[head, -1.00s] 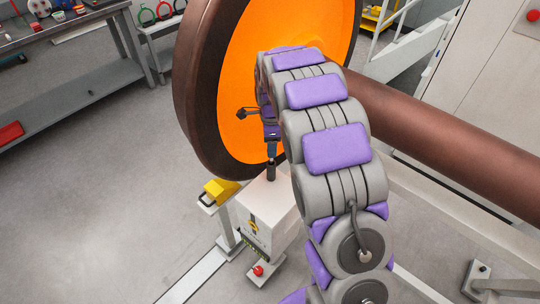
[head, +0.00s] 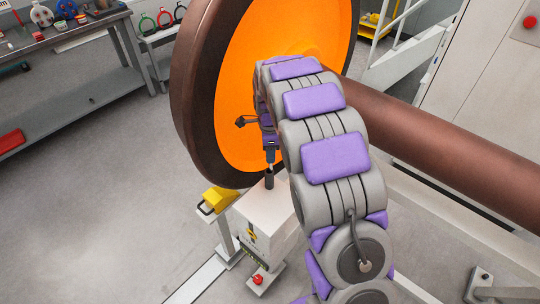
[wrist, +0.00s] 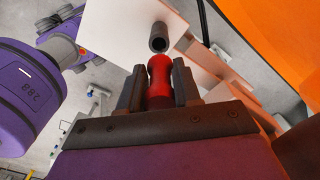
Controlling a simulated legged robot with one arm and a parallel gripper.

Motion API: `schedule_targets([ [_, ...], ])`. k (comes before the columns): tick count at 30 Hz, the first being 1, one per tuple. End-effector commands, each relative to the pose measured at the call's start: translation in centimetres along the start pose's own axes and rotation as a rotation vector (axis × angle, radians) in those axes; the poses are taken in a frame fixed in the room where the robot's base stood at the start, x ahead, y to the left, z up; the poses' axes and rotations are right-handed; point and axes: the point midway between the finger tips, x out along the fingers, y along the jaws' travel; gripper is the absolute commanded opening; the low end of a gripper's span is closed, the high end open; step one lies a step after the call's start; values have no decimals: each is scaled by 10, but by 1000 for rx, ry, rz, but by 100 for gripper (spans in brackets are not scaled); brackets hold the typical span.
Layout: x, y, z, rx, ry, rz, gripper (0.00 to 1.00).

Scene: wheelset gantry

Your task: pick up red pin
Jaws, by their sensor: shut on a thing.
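My gripper (wrist: 159,84) is shut on the red pin (wrist: 160,68), which shows between the two dark fingers in the wrist view. The pin has a narrowed waist. Its far end points toward a dark hollow tube (wrist: 158,37) on the white box, and appears clear of the tube's mouth. In the head view my gripper (head: 270,155) is just above the dark tube (head: 269,180), with a small gap between them. The pin is too small to make out clearly there. My arm hides part of the box.
The white box (head: 262,215) stands beside a large orange-faced wheel (head: 250,85) with a brown axle (head: 440,130) running right. A yellow block (head: 220,196) sits on a stand left of the box. Open floor lies further left, before a workbench (head: 70,50).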

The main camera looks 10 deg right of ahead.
Motion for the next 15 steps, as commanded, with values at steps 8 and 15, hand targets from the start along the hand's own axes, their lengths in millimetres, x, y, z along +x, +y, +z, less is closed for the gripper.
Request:
schedule_targets([
  [8, -25, -1, 0, -1, 0, -4, 6],
  [15, -67, 0, 0, -1, 0, -4, 6],
])
